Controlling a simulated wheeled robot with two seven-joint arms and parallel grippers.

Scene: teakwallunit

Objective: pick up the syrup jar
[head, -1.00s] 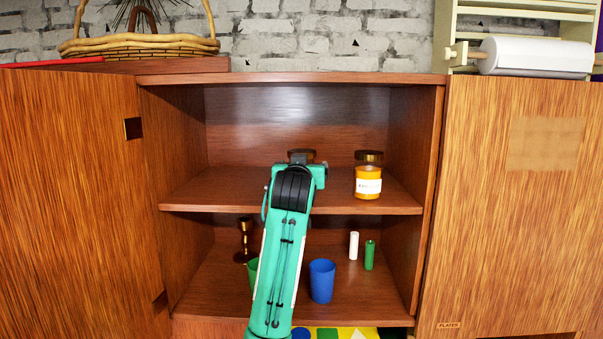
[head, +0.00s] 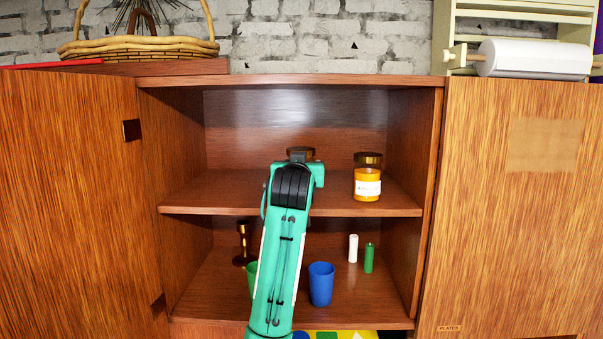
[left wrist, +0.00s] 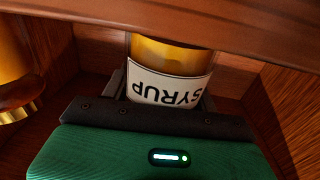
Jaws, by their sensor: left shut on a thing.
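The syrup jar (left wrist: 170,75) is an amber jar with a white label reading SYRUP, upside down in the left wrist view. My left gripper (left wrist: 165,90) has one finger on each side of it and is shut on it. The jar's base is hidden behind a wooden board, so I cannot tell whether it touches the shelf. In the head view my left arm covers most of the jar. Only its dark lid (head: 300,152) shows above my wrist, over the upper shelf (head: 225,190). My right gripper is not in view.
A second amber jar (head: 367,185) with a gold lid stands to the right on the upper shelf. A blue cup (head: 321,284), a green cup (head: 252,274), a brass candlestick (head: 243,245) and white and green cylinders stand below. Cabinet walls flank the shelf closely.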

